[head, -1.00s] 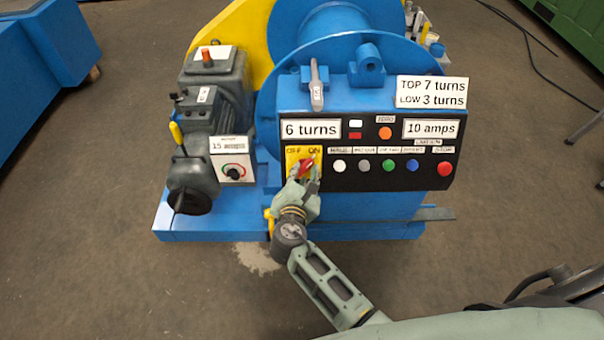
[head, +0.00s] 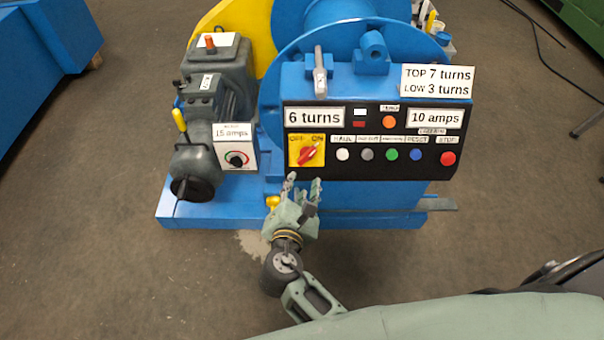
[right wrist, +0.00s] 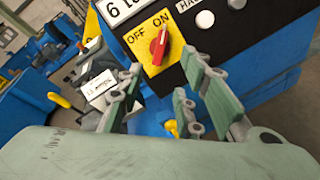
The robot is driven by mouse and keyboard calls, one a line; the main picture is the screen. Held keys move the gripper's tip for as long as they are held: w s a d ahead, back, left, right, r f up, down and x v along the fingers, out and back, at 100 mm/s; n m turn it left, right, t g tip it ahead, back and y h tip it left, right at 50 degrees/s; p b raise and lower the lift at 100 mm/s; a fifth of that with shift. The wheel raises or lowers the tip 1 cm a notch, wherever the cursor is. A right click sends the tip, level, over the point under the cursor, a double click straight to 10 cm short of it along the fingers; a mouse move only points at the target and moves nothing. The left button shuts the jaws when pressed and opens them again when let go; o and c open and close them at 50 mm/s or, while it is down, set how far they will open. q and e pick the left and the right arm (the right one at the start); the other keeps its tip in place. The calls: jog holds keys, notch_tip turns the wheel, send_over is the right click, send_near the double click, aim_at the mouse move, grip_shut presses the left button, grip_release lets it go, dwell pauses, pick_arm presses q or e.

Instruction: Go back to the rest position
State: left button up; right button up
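My right gripper (head: 303,184) is open and empty, just below the front of the black control panel (head: 370,172). In the right wrist view its fingers (right wrist: 160,98) stand apart with nothing between them. The red rotary switch (head: 309,153) sits on a yellow plate at the panel's left, with its knob tilted toward ON. The red knob also shows in the right wrist view (right wrist: 158,46), apart from the fingers. My left gripper is not in view.
The blue winch (head: 390,205) stands ahead, with a grey motor (head: 215,75) and a "15 amps" dial box (head: 235,148) at left. A yellow-tipped lever (head: 178,120) juts out there. A blue block (head: 45,45) stands far left. The near floor is free.

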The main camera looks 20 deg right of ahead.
jog(key=shift+v, duration=0.75)
jog(key=shift+f, duration=0.1)
jog(key=s+d+f+m+g+y, duration=0.1)
jog(key=s+f+m+g+y, duration=0.3)
jog(key=f, duration=0.6)
jog(key=s+f+m+g+h+p, duration=0.1)
jog(key=s+f, duration=0.5)
jog(key=f, duration=0.5)
jog(key=s+d+f+m+g+y, duration=0.1)
jog(key=s+f+m+g+y, duration=0.3)
jog(key=f, duration=0.6)
jog(key=s+d+f+m+g, duration=0.1)
jog(key=s+d+f+m, duration=0.2)
jog(key=s, duration=0.5)
jog(key=s+d+f+m+g+p, duration=0.1)
jog(key=s+d+f+m, duration=0.2)
jog(key=s, duration=0.6)
jog(key=s+d+f+m+g+h, duration=0.1)
jog(key=s+d+f+m, duration=0.3)
jog(key=s+f+m, duration=0.2)
jog(key=s, duration=0.2)
jog(key=shift+s+f+m+g+p, duration=0.25)
jog(key=shift+s+m+g+p, duration=0.05)
jog(key=shift+s, duration=0.1)
